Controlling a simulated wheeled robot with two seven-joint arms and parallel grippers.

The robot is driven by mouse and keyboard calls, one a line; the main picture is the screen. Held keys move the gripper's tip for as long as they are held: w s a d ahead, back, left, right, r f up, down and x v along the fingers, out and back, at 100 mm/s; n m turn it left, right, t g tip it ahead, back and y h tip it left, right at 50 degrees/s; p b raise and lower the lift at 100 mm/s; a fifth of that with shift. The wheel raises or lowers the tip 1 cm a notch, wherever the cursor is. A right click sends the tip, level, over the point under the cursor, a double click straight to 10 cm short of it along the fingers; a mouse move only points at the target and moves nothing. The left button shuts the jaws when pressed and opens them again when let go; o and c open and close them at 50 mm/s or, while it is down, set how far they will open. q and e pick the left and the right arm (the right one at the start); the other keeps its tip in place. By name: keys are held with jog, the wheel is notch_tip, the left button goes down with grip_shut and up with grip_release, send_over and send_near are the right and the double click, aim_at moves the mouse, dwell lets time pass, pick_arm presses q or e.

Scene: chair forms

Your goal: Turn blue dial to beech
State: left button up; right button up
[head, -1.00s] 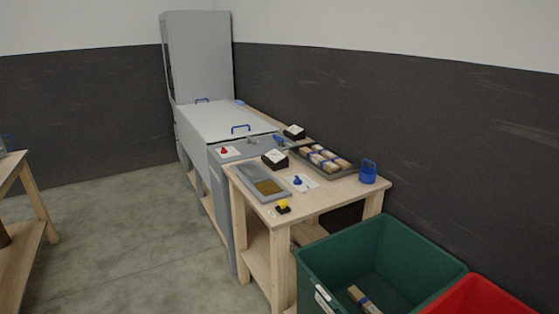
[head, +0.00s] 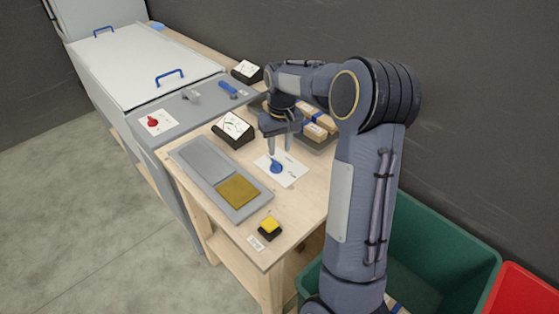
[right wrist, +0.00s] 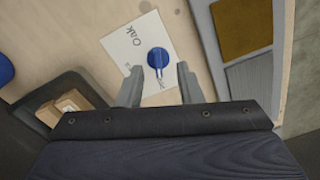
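The blue dial (head: 276,167) sits on a white label card on the wooden table. In the right wrist view the blue dial (right wrist: 158,58) shows from above, with the word "Oak" on its card (right wrist: 135,42) and smaller writing partly hidden near the fingers. My right gripper (head: 284,146) points down just behind the dial in the head view. My left gripper is not in view.
A grey tray with a gold panel (head: 238,191) lies left of the card. A yellow button (head: 269,224) is at the front. A small black display (head: 233,129) stands behind. A tray of wooden blocks (head: 318,127) is partly behind my arm. A green bin (head: 440,240) stands right.

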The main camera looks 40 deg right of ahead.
aim_at(278, 165)
jog(key=shift+w+d+f, duration=0.15)
jog(key=shift+w+f, duration=0.05)
jog(key=shift+w, duration=0.25)
jog(key=shift+w+d+f, duration=0.15)
jog(key=shift+w+f, duration=0.05)
jog(key=shift+w, duration=0.2)
jog(key=shift+w+d+f, duration=0.1)
jog(key=shift+w+f, duration=0.1)
jog(key=shift+f, duration=0.1)
jog(key=shift+s+f+p, duration=0.15)
jog(key=shift+f+p, duration=0.2)
jog(key=shift+f, duration=3.25)
grip_shut()
